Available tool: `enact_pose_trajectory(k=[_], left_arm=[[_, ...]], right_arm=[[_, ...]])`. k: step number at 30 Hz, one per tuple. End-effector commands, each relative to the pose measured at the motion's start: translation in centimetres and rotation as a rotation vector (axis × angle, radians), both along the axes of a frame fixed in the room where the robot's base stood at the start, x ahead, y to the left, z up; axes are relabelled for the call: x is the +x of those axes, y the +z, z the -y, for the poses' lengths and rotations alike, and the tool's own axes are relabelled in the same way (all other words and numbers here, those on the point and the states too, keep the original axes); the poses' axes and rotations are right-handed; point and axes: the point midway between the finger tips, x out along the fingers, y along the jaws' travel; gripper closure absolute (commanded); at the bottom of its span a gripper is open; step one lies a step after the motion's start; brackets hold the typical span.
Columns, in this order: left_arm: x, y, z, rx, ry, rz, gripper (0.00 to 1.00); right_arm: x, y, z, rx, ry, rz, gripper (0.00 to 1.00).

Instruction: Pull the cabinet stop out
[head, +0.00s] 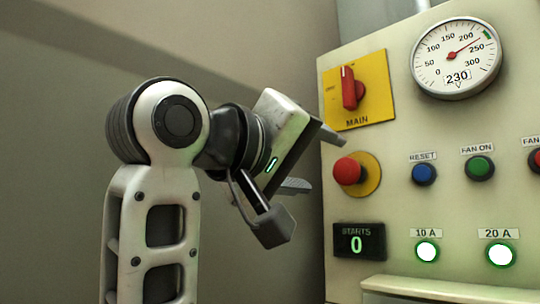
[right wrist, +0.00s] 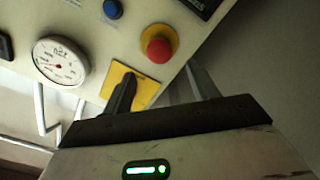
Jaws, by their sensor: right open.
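The cabinet stop (head: 348,170) is a red mushroom button on a round yellow collar (head: 372,176), on the left of the panel, below the MAIN switch. It also shows in the right wrist view (right wrist: 158,49), beyond the fingers. I cannot tell whether its head is pressed in. My right gripper (head: 316,160) is open and empty, left of the stop, with a gap to it. In the right wrist view, its two fingers (right wrist: 161,72) reach toward the panel on either side of the stop's line. My left gripper is not in view.
The red MAIN switch (head: 350,88) on its yellow plate is just above the stop. A STARTS display (head: 359,241) reading 0 is below. A dial (head: 456,59), blue RESET button (head: 424,173), green FAN ON button (head: 480,167) and lit lamps (head: 427,252) are to the right. A ledge (head: 430,289) juts out below.

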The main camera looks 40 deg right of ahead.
Motion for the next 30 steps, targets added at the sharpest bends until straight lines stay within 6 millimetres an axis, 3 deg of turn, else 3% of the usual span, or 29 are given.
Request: enact_pose_trajectory(k=[6, 12, 30], left_arm=[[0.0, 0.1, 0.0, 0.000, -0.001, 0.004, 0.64], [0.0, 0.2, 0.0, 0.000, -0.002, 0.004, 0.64], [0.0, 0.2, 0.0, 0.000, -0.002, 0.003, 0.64]], right_arm=[[-1.0, 0.1, -4.8, -0.003, -0.001, 0.001, 0.41], [-1.5, 0.0, -7.4, -0.001, -0.001, -0.001, 0.41], [-1.6, 0.0, -8.0, 0.001, 0.000, -0.001, 0.41]])
